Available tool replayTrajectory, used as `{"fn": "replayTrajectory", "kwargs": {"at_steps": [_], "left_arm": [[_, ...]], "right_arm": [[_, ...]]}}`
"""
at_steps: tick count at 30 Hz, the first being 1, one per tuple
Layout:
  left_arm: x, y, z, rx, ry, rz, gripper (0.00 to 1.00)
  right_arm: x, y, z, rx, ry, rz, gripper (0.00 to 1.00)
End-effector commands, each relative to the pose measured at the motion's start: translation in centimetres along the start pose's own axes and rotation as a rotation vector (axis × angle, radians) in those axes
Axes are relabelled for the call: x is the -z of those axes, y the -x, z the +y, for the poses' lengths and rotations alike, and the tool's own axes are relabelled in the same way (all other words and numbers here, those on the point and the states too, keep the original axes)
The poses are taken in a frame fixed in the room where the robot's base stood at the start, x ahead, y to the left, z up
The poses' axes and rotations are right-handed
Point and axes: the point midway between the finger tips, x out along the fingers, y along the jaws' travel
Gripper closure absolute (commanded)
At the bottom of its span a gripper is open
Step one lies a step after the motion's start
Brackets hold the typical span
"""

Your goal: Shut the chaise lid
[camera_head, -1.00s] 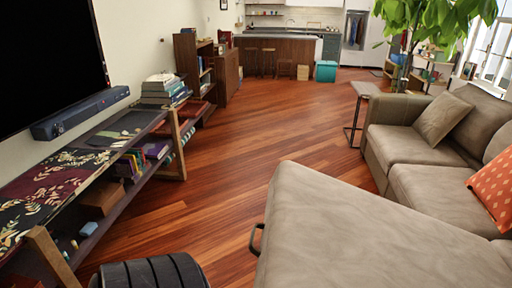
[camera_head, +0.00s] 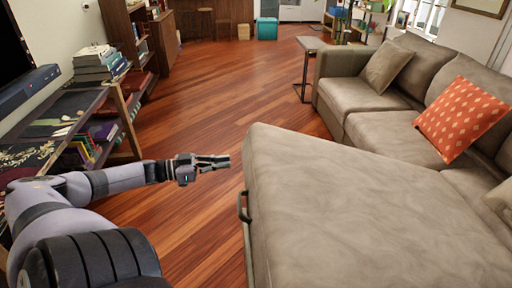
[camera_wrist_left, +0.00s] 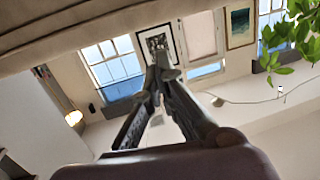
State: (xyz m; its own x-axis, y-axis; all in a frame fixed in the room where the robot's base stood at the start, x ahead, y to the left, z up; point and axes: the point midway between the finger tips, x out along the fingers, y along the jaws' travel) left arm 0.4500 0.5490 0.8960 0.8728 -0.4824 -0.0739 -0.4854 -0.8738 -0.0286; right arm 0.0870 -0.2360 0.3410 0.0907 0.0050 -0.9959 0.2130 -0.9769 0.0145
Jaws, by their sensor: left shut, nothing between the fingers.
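The chaise lid (camera_head: 350,200) is a large grey-brown cushioned panel filling the lower right of the head view. Its surface looks sloped against the sofa seats, but its underside and any gap below are hidden. My left gripper (camera_head: 222,161) is shut and empty, just left of the chaise's far left corner, with a small gap in the picture. In the left wrist view its fingers (camera_wrist_left: 160,62) meet at the tips, and a beige edge, likely of the chaise, crosses the top.
The sofa (camera_head: 385,110) with an orange cushion (camera_head: 461,119) adjoins the chaise on the right. A side table (camera_head: 311,45) stands beyond. A low shelf with books (camera_head: 100,150) lies on the left. The wooden floor (camera_head: 225,95) between is clear.

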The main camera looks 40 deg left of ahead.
Motion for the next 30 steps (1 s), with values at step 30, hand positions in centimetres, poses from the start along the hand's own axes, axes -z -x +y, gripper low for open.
{"fn": "replayTrajectory", "kwargs": {"at_steps": [30], "left_arm": [[5.1, -11.9, 4.1, -0.168, 0.021, 0.051, 1.00]], "right_arm": [[-0.4, -4.4, -0.1, 0.000, 0.000, 0.000, 1.00]]}}
